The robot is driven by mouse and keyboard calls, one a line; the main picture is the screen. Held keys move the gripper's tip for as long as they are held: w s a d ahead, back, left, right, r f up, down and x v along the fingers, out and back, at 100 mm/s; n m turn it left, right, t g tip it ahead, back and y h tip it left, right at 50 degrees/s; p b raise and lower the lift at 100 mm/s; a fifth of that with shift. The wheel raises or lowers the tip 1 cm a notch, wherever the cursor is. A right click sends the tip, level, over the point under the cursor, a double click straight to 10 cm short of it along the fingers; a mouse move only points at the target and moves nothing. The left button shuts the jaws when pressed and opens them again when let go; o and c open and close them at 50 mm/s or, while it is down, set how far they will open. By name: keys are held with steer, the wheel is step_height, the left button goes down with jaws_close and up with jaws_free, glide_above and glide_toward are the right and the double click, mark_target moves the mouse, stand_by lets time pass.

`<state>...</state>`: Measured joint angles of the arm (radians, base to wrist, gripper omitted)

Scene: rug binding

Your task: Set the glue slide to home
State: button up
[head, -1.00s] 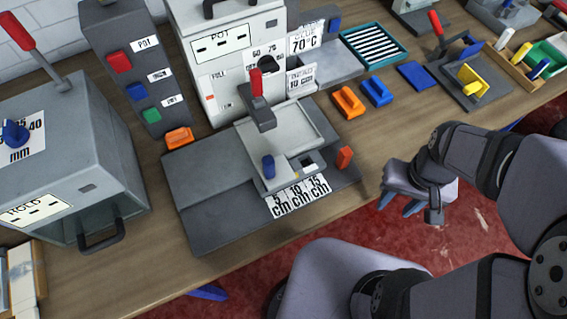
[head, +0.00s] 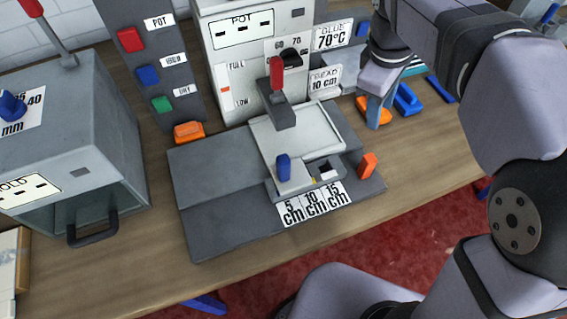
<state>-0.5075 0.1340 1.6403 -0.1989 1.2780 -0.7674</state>
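The slide unit is a dark grey base (head: 215,222) with a pale plate (head: 290,135) on top. A blue knob (head: 284,167) stands at the plate's front left, above the 5 cm part of a scale (head: 314,204) marked 5, 10 and 15 cm. I take this to be the glue slide; no home mark is legible. A red-handled lever (head: 277,75) rises behind the plate. My gripper (head: 378,110) points down at the orange block (head: 384,116) right of the slide unit, apart from the knob. Its near finger partly covers the block; its opening is unclear.
The pot machine (head: 236,60) with a dial stands behind the slide. An orange block (head: 369,165) is at its right edge and another (head: 189,131) at its back left. A blue block (head: 407,99) lies beside my gripper. A grey box (head: 70,140) stands left.

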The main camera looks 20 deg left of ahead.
steer(key=s+a+r+n+b, duration=0.2)
steer(key=s+a+r+n, duration=0.1)
steer(key=a+n, duration=0.3)
step_height(320, 180, up, 2)
steer(key=r+n+g+y, duration=0.1)
steer(key=n+g, duration=0.1)
steer(key=n, duration=0.4)
glide_above(283, 158)
steer(key=shift+f+b, duration=0.25)
steer(key=shift+b, duration=0.15)
steer(key=shift+f+b, duration=0.55)
steer(key=shift+f, duration=3.1)
jaws_close()
